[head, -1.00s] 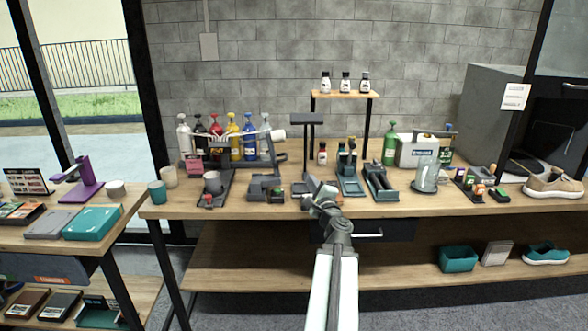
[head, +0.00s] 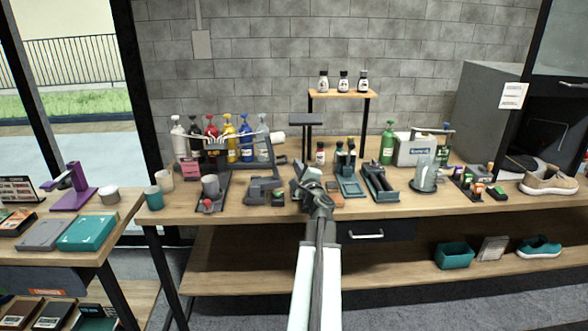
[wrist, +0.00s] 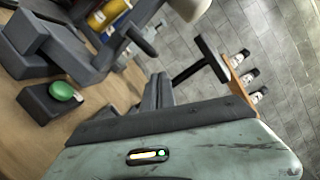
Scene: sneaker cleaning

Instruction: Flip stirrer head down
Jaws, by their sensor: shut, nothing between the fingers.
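The stirrer (head: 246,152) stands at the back left of the main bench. It has a dark base and arm, pale prongs pointing left and a cream cylinder (head: 278,136) at its right end; its head looks raised above the base. A grey cup (head: 210,185) stands in front below the prongs. Part of the stirrer shows at the top of the wrist view (wrist: 135,30), with the cream end (wrist: 190,8). My gripper (head: 302,172) is shut and empty, right of the stirrer and above the bench's front half.
A dark device (head: 262,189) and a small block with a green button (head: 278,194) lie between the cup and my gripper. Several bottles (head: 230,138) stand behind the stirrer. A dark T-shaped stand (head: 305,121) rises behind my gripper.

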